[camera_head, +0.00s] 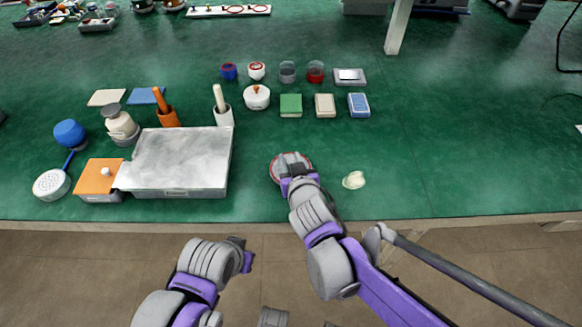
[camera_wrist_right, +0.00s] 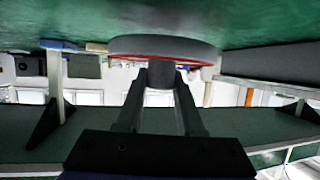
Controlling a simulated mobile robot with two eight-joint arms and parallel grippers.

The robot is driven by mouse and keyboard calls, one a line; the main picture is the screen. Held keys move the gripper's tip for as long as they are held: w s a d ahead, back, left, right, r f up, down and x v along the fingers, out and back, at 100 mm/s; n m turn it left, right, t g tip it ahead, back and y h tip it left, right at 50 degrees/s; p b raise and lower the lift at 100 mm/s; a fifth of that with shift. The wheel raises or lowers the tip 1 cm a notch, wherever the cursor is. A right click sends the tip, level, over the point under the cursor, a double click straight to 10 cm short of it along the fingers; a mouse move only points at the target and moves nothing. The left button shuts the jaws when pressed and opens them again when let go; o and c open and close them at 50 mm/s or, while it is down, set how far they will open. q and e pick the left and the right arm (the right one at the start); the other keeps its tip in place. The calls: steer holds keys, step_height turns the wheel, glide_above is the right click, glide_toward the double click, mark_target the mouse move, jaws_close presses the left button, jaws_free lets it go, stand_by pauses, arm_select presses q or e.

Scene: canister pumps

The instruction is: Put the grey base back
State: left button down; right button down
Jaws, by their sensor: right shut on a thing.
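A round grey base (camera_head: 290,160) with a red ring round its edge is near the front of the green table, at the tip of my right arm. In the right wrist view the grey base (camera_wrist_right: 165,47) shows as a wide, flat disc with a short dark stem. My right gripper (camera_wrist_right: 161,92) is shut on this stem, one finger on each side. The right gripper (camera_head: 292,180) partly covers the base in the head view. I cannot tell whether the base touches the table. My left gripper (camera_head: 244,256) is low, before the table's front edge, its fingers unclear.
A large grey box (camera_head: 180,160) stands left of the base, beside an orange-topped box (camera_head: 98,178). A small cream lump (camera_head: 353,180) lies close on the right. Cups, a white pot (camera_head: 257,97) and small boxes stand behind. The table at right is mostly clear.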

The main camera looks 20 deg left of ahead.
steer(key=shift+f+b, duration=0.3)
steer(key=shift+f, duration=0.95)
steer(key=shift+f, duration=0.15)
steer(key=c, duration=0.5)
jaws_free()
steer(key=shift+c, duration=0.2)
steer(key=shift+r, duration=0.25)
steer(key=p+v, duration=0.3)
steer(key=v, duration=0.9)
steer(key=shift+p, duration=0.4)
